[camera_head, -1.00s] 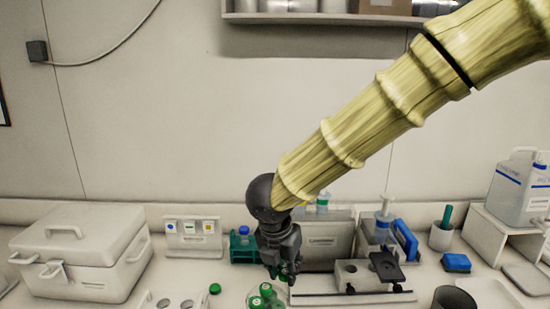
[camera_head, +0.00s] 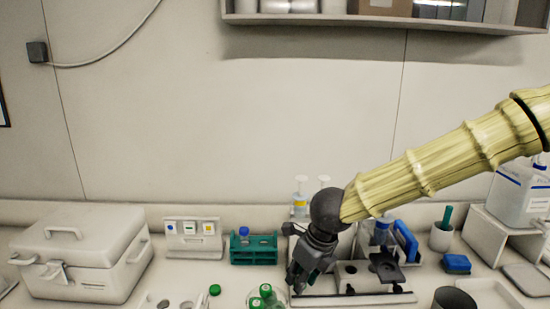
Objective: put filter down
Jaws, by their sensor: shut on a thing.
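My gripper (camera_head: 297,281) is dark and points down over the bench, just right of a round clear dish with green-capped vials (camera_head: 265,298). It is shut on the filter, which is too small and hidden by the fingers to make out. The gripper is in front of the left end of a pale tray (camera_head: 345,299) that carries a block with round holes (camera_head: 352,276) and a dark flat plate (camera_head: 385,266).
A green rack with a blue-capped bottle (camera_head: 256,256) stands left of my gripper. A loose green cap (camera_head: 215,290) lies nearby. A white lidded box (camera_head: 80,255) is at left. A dark cup (camera_head: 455,299), blue sponge (camera_head: 456,263) and jug (camera_head: 520,190) are at right.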

